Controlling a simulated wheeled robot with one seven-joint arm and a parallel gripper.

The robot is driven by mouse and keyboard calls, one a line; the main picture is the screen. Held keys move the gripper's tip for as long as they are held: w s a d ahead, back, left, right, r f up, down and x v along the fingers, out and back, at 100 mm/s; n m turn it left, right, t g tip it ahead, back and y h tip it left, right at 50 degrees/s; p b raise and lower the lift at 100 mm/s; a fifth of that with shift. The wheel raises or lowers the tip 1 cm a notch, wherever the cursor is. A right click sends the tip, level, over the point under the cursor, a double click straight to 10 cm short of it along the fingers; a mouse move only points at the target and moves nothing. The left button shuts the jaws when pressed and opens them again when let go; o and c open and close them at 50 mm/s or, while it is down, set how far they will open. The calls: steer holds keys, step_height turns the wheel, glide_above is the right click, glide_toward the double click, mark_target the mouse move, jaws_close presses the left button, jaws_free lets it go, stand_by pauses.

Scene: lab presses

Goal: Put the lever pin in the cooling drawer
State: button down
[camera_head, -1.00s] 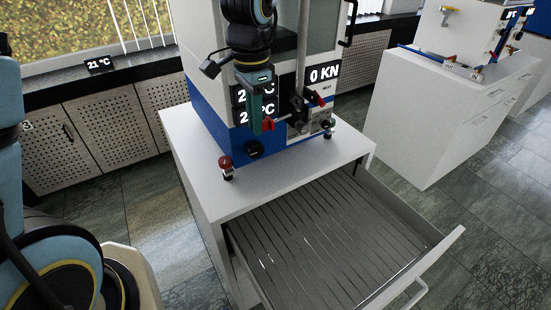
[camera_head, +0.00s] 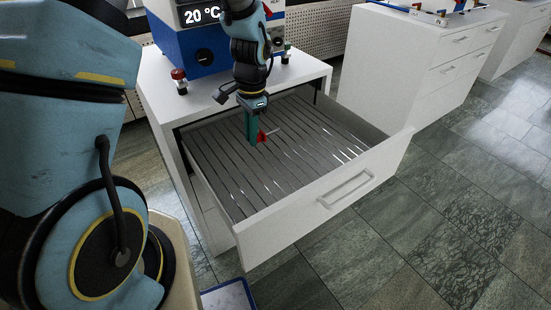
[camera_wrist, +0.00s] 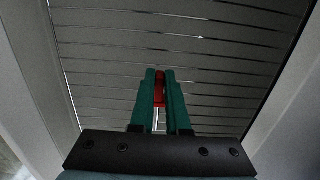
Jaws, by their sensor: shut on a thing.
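My gripper (camera_head: 254,128) has green fingers and is shut on the lever pin (camera_head: 262,136), a small red part with a thin metal rod. In the wrist view the red of the pin (camera_wrist: 159,88) shows between the green fingertips (camera_wrist: 160,75). The cooling drawer (camera_head: 345,190) is pulled open, with a slatted grey metal floor. My gripper points down over the inside of the drawer, near its middle. I cannot tell whether the pin touches the slats.
The white cabinet top (camera_head: 215,98) lies behind the drawer and bears the blue press (camera_head: 200,45) and a red-topped knob (camera_head: 179,76). The drawer's front wall and side walls surround the slats. A blue-rimmed tray (camera_head: 228,296) shows at the bottom edge.

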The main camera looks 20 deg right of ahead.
mark_target(253, 166)
steer(key=shift+f, duration=4)
steer(key=shift+f, duration=0.2)
steer(key=c, duration=0.9)
jaws_free()
steer(key=shift+r, duration=0.1)
steer(key=r, duration=1.2)
steer(key=shift+w+d+r, duration=0.15)
steer(key=shift+d, duration=0.25)
